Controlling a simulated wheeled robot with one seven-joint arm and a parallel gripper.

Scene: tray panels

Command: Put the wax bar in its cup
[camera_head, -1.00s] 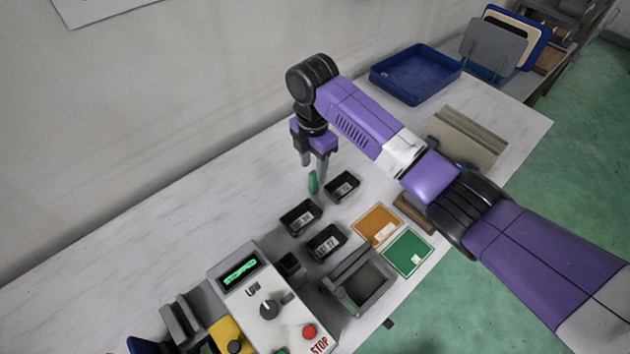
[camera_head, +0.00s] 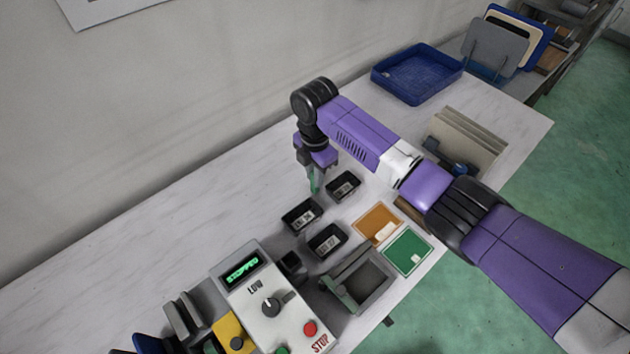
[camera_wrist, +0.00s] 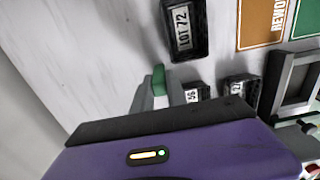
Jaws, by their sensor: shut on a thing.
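The green wax bar (camera_head: 315,184) stands upright just left of the far black cup (camera_head: 342,186). My gripper (camera_head: 315,180) is shut on the bar. In the wrist view the bar (camera_wrist: 158,78) shows its green top between my fingertips (camera_wrist: 158,92). Two more black labelled cups stand nearer, one at the left (camera_head: 301,216) and one at the right (camera_head: 326,240). Their labels are only partly readable. I cannot tell whether the bar's lower end touches the table.
A white control box (camera_head: 268,305) with a knob and red stop button stands at the front. Orange (camera_head: 377,222) and green (camera_head: 408,252) panels lie right of the cups. A blue tray (camera_head: 416,74) is at the back; the left table is clear.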

